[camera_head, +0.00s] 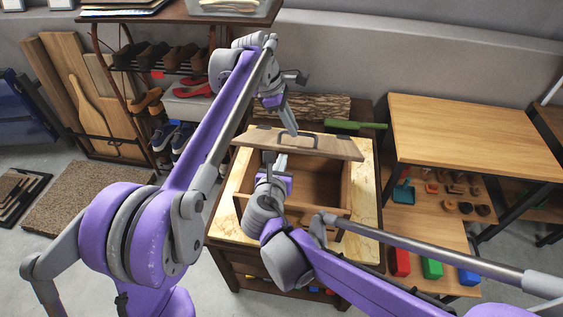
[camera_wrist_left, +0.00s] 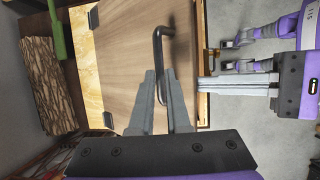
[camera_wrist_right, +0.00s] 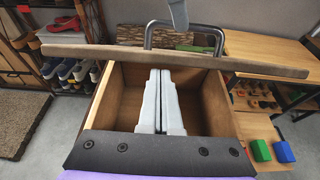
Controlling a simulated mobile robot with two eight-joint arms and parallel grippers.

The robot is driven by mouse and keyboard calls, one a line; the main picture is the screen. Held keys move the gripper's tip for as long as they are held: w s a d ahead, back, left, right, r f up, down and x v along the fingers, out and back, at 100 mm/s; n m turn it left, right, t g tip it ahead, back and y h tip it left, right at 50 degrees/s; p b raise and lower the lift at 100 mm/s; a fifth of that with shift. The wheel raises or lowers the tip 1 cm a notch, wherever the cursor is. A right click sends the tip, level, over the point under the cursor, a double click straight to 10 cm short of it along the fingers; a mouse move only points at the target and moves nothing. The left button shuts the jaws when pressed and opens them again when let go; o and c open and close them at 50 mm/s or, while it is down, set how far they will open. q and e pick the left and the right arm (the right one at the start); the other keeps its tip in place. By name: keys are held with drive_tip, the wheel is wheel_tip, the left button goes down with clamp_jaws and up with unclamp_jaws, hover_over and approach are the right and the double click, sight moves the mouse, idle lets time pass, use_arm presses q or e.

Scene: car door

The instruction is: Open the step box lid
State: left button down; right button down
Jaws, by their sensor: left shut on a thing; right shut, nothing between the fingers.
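The wooden step box (camera_head: 346,195) stands on a light wood tabletop with its front toward me. Its lid (camera_head: 335,147) is raised and tilted at the back, so the hollow inside shows below it. A dark bar handle (camera_head: 312,137) is on the lid's upper face. My left gripper (camera_head: 291,130) is shut on the handle, which also shows in the left wrist view (camera_wrist_left: 169,30). My right gripper (camera_head: 281,160) is shut and empty at the box opening, below the lid's front edge; its closed fingers (camera_wrist_right: 160,74) show over the interior in the right wrist view.
A bark-covered log (camera_head: 315,105) and a green tool (camera_head: 355,125) lie behind the box. A wooden table (camera_head: 475,125) with small items on its lower shelf stands to the right. A shoe rack (camera_head: 160,65) is at the back left.

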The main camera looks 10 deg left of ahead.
use_arm(q)
drive_tip(key=shift+f, duration=0.1)
use_arm(e)
drive_tip(key=shift+w+r, duration=0.7)
drive_tip(key=shift+r, duration=0.15)
